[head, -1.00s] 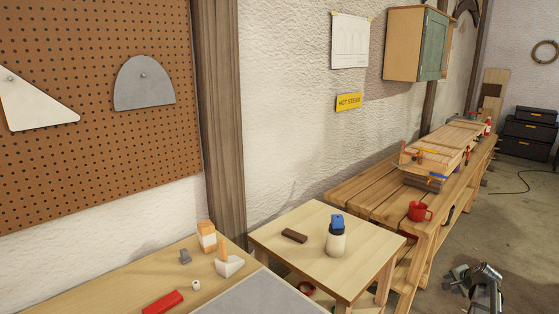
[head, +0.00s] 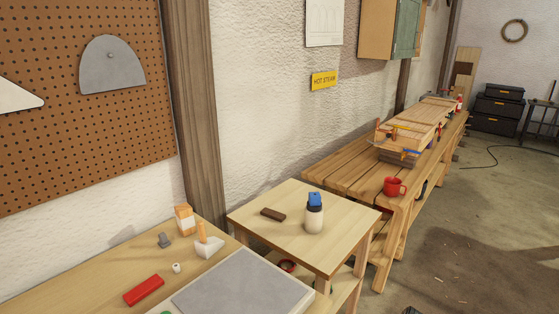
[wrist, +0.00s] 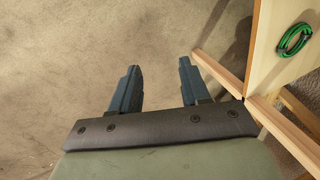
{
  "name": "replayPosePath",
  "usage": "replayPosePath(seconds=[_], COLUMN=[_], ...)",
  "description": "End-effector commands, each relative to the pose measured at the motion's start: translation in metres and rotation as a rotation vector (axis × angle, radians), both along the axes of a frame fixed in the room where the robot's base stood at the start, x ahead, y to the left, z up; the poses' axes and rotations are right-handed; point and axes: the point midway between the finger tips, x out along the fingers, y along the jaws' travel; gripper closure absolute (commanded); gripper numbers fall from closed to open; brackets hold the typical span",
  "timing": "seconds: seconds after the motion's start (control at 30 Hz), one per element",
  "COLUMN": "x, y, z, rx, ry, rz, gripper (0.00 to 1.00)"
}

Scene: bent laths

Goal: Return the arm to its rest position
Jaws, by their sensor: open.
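My gripper (wrist: 158,88) shows in the wrist view with its two dark blue fingers spread apart and nothing between them. It hangs over bare floor (wrist: 90,50). Wooden furniture (wrist: 262,60) with a lower shelf or rail stands to its right in that view, apart from the fingers. In the head view the gripper's fingers do not show; only a small dark piece sits at the bottom edge, too cut off to tell.
A small table (head: 345,238) carries a glue bottle (head: 314,215) and a dark block (head: 272,214). A nearer bench holds a red block (head: 144,290) and a grey slab (head: 240,285). A green coil (wrist: 294,39) lies at right.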

Motion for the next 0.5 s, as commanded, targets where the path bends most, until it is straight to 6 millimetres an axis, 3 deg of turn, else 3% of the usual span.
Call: replayPosePath(seconds=[0.03, 0.2, 0.5], x=[-0.014, -0.06, -0.163], y=[0.029, 0.103, 0.203], z=[-0.013, -0.049, -0.09], rx=[0.01, 0.026, 0.048], ry=[0.041, 0.165, 0.386], rz=[0.057, 0.234, 0.55], gripper=[0.54, 0.54, 0.54])
